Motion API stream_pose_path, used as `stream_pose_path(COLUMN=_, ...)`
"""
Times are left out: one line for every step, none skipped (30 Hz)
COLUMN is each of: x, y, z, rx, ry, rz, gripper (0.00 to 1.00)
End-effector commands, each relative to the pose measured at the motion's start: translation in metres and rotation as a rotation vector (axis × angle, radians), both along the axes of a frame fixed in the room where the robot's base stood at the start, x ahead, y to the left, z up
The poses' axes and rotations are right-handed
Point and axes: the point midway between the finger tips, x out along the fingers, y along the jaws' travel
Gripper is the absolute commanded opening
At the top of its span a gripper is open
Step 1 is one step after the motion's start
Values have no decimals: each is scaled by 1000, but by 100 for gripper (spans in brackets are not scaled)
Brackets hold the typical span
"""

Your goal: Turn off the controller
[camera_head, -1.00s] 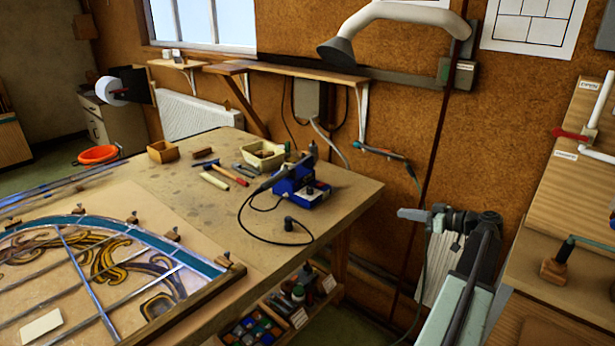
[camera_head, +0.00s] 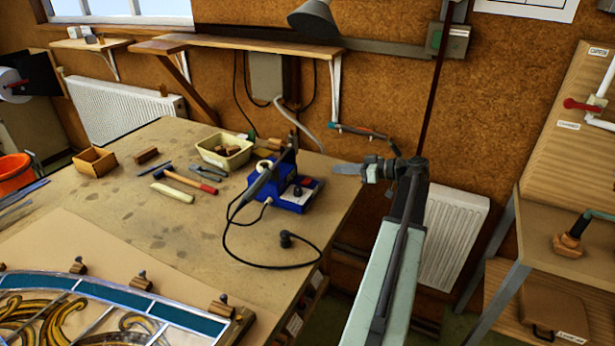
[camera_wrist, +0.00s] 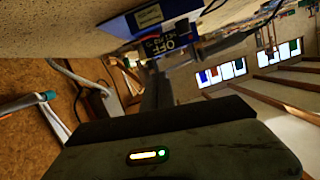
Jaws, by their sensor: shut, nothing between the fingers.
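The controller (camera_head: 296,198) is a blue soldering station with a dark knob on its sloped front. It stands near the right edge of the workbench, with a black cable and an iron at its left. My gripper (camera_head: 345,169) is shut and empty, pointing left, just right of the controller with a gap between them. I cannot read the switch position.
The workbench (camera_head: 150,225) carries a cream tub (camera_head: 223,152), a hammer (camera_head: 188,181) and a stained-glass panel (camera_head: 100,312). A wall shelf (camera_head: 255,42) runs above. A white radiator (camera_head: 452,235) and a shelf unit stand to the right.

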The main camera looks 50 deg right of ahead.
Motion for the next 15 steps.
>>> stream_pose_path(x=1, y=0, z=0, rx=0, ry=0, rz=1, gripper=0)
stream_pose_path(x=1, y=1, z=0, rx=0, ry=0, rz=1, gripper=0)
stream_pose_path(x=1, y=1, z=0, rx=1, ry=0, rz=2, gripper=0)
stream_pose_path(x=1, y=1, z=0, rx=1, ry=0, rz=2, gripper=0)
stream_pose_path(x=1, y=1, z=0, rx=1, ry=0, rz=2, gripper=0)
stream_pose_path(x=2, y=1, z=-1, rx=1, ry=0, rz=2, gripper=0)
stream_pose_path(x=4, y=2, z=-1, rx=0, ry=0, rz=2, gripper=0)
stream_pose_path(x=6, y=3, z=-2, rx=1, ry=0, rz=2, gripper=0)
stream_pose_path(x=9, y=4, z=-4, rx=0, ry=0, rz=1, gripper=0)
stream_pose_path(x=13, y=5, z=-5, rx=0, ry=0, rz=1, gripper=0)
stream_pose_path(x=17, y=6, z=-7, rx=0, ry=0, rz=0, gripper=0)
stream_pose_path(x=24, y=9, z=-9, rx=0, ry=0, rz=1, gripper=0)
stream_pose_path(x=29, y=11, z=-11, rx=0, ry=0, rz=1, gripper=0)
stream_pose_path(x=35, y=12, z=-12, rx=0, ry=0, rz=-1, gripper=0)
stream_pose_path(x=43, y=15, z=-15, rx=0, ry=0, rz=-1, gripper=0)
